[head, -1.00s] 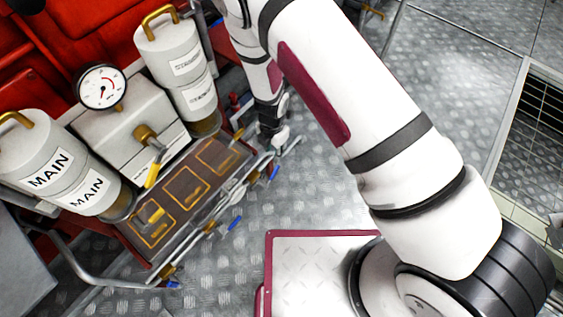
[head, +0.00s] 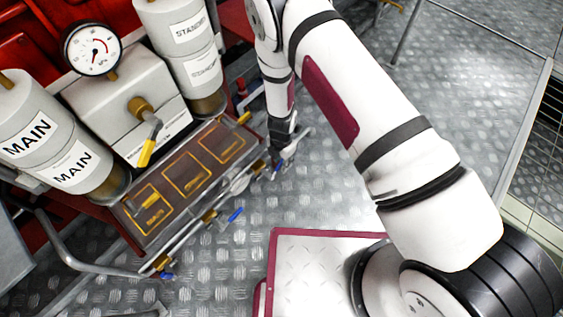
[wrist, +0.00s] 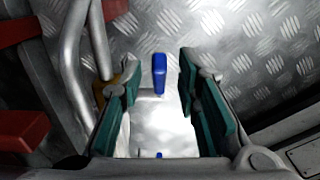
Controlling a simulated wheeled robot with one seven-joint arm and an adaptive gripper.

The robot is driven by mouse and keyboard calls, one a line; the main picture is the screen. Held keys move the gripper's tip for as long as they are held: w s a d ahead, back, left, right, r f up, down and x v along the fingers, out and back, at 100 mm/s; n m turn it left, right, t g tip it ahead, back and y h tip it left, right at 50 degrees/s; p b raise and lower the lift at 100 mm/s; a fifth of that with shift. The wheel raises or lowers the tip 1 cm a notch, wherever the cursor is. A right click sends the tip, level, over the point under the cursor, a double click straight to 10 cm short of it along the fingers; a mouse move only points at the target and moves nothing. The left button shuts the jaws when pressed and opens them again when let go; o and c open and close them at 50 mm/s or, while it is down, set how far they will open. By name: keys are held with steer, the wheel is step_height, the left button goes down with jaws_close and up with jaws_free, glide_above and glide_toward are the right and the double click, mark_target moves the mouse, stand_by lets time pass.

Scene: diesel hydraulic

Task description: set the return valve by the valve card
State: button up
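My gripper (head: 284,150) is at the right end of the tray in the head view, pointing down and small there. In the wrist view my gripper (wrist: 157,88) is open, with teal pads on both fingers. A blue valve handle (wrist: 159,75) shows between the fingertips, apart from both pads. Other blue handles (head: 236,214) line the tray's front pipe. A yellow-tipped lever (head: 147,152) sits on the grey box between the canisters. I cannot tell which handle is the return valve. A printed label (head: 160,143) is on the box; its text is unreadable, and I cannot identify the valve card.
Canisters marked MAIN (head: 45,120) and STANDBY (head: 185,45) flank a dial gauge (head: 92,48). A dark tray (head: 170,205) with yellow-outlined squares lies before them. A metal pipe rail (wrist: 75,50) is left of my gripper in the wrist view. Tread-plate floor (head: 320,190) is clear.

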steer(key=shift+f, duration=0.15)
jaws_close()
